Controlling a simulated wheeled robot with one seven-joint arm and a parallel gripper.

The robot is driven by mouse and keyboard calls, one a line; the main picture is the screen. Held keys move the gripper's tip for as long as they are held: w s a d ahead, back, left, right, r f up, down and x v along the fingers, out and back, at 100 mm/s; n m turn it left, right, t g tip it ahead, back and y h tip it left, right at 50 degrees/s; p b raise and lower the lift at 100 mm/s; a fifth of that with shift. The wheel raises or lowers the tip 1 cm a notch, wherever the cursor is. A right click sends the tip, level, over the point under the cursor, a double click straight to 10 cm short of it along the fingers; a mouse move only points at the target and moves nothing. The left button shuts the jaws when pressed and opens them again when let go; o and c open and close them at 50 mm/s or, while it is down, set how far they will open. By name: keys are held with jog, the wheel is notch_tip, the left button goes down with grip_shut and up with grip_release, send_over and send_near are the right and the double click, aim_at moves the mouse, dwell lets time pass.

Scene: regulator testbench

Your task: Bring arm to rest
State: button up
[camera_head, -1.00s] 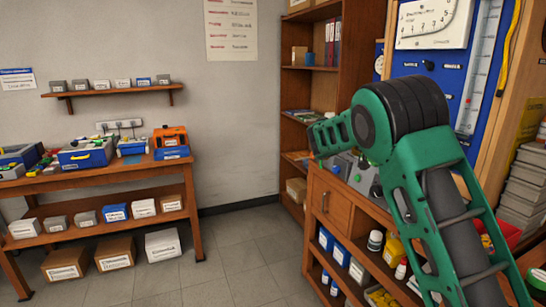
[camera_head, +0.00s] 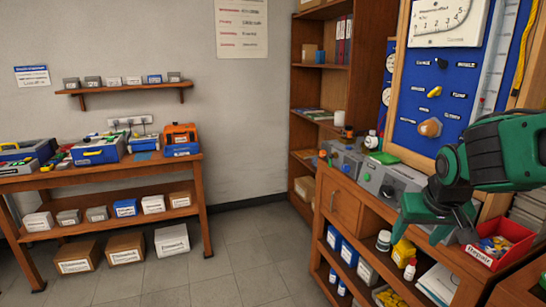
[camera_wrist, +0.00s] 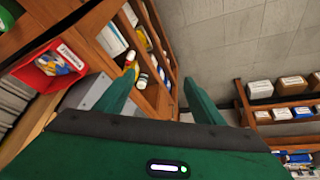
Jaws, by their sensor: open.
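My green arm reaches in from the right edge of the head view, and my gripper (camera_head: 440,222) hangs fingers down in front of the right-hand workbench (camera_head: 343,204). In the wrist view my gripper (camera_wrist: 160,98) shows two green fingers spread apart with nothing between them. Beyond the fingers are the bench's open shelves and the floor. In the head view the fingers stand close in front of the bench edge; I cannot tell whether they touch anything.
A red bin (camera_head: 497,245) of small parts sits on the bench near my gripper. Grey boxes (camera_head: 375,172) stand along the bench top, below a blue gauge board (camera_head: 452,75). A wooden table (camera_head: 110,177) stands at left. The floor (camera_head: 240,255) between is clear.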

jog(key=s+a+f+n+y, duration=0.1)
jog(key=s+a+f+n, duration=0.15)
jog(key=s, duration=0.55)
jog(key=s+d+m+g, duration=0.2)
jog(key=s+d+m, duration=0.1)
jog(key=s+d, duration=0.2)
jog(key=s+d+f+m+g, duration=0.1)
jog(key=s+d+m+g, duration=0.2)
jog(key=s, duration=0.7)
jog(key=shift+s+d+f+m+y, duration=0.15)
jog(key=shift+s+d+m+y, duration=0.15)
jog(key=shift+d+m, duration=0.45)
jog(key=shift+d, duration=0.2)
jog(key=shift+w+f, duration=0.25)
jog(key=shift+w, duration=0.4)
